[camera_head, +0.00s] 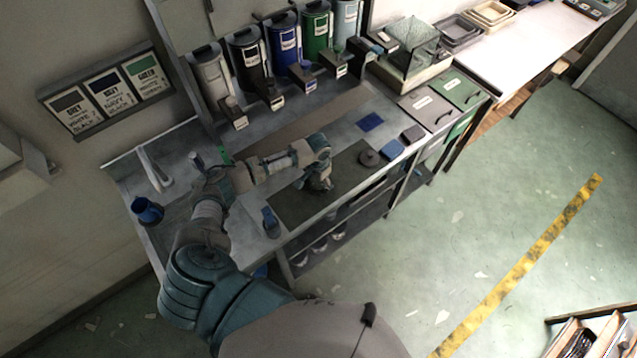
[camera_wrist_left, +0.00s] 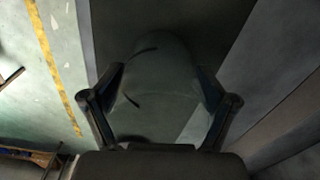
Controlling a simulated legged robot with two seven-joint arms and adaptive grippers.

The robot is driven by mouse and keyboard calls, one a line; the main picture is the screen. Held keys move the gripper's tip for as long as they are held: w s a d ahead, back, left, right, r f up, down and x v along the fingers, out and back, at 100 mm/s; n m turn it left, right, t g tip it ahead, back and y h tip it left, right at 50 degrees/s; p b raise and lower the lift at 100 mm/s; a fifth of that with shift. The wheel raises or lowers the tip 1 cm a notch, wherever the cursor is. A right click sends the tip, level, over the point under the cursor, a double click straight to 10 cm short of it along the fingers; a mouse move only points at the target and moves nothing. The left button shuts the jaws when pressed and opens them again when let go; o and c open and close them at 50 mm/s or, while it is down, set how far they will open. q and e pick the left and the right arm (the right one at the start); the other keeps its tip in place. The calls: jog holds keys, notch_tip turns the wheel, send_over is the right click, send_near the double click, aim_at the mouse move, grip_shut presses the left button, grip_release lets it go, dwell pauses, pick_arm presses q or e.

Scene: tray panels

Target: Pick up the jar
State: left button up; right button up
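The jar is a dull grey-green, rounded body that fills the space between my left fingers in the left wrist view (camera_wrist_left: 155,85). My left gripper (camera_head: 318,184) is low over the dark mat on the bench in the head view. In the left wrist view its two fingers (camera_wrist_left: 160,80) stand on either side of the jar, close against its sides. I cannot tell whether they press on it. In the head view the gripper and wrist largely hide the jar. My right gripper is not in view.
The dark mat (camera_head: 345,190) lies on the bench. A blue cup (camera_head: 147,210) is at the left end. Several coloured canisters (camera_head: 284,45) line the back.

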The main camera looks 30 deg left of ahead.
pick_arm(q)
jog(key=shift+s+f, duration=0.1)
jog(key=shift+f, duration=0.05)
jog(key=shift+c, duration=0.6)
jog(key=shift+s, duration=0.1)
jog(key=shift+f, duration=0.1)
jog(key=shift+r, duration=0.45)
jog(key=shift+c, duration=1.1)
jog(key=r, duration=0.8)
jog(key=shift+w+a+b, duration=0.2)
jog(key=shift+a+b, duration=0.05)
jog(key=shift+b, duration=0.1)
jog(key=c, duration=0.4)
jog(key=shift+o, duration=0.2)
jog(key=s+d+r+n+b, duration=0.2)
jog(key=d+r+b, duration=0.3)
jog(key=d, duration=0.6)
jog(key=shift+s+r+n+b, duration=0.15)
jog(key=shift+r+n+b, duration=0.15)
jog(key=shift+r, duration=0.05)
